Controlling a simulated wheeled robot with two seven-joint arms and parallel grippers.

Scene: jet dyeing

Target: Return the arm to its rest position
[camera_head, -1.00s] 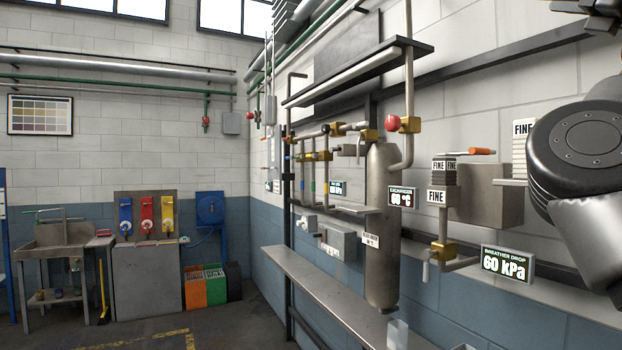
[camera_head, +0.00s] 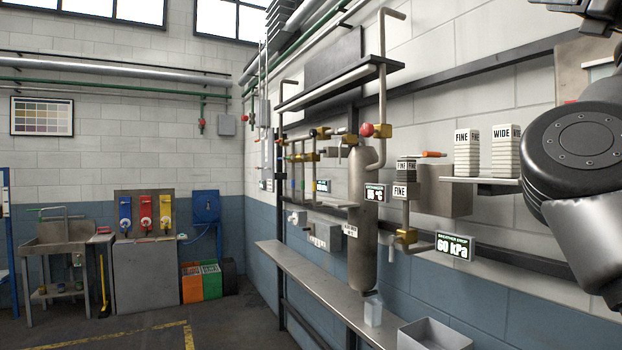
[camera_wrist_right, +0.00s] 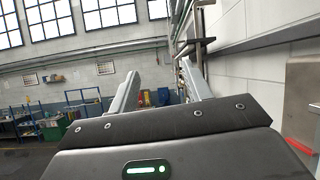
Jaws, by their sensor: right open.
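My right arm (camera_head: 585,150) comes in at the right edge of the head view, its dark round joint and grey link large and close. My right gripper (camera_wrist_right: 159,75) shows in the right wrist view with its two grey fingers apart. Nothing is between the fingers; the distant wall and shelving show past them. Dark parts of my arm cut across the top right corner of the head view. The left arm and gripper are in neither view.
The right wall carries a steel cylinder (camera_head: 362,220), pipes, a 60 kPa display (camera_head: 455,246) and a shelf (camera_head: 480,181) with FINE (camera_head: 466,155) and WIDE (camera_head: 506,152) stacks. Below, a long ledge (camera_head: 310,277) holds a clear cup (camera_head: 373,311) and metal tray (camera_head: 435,335).

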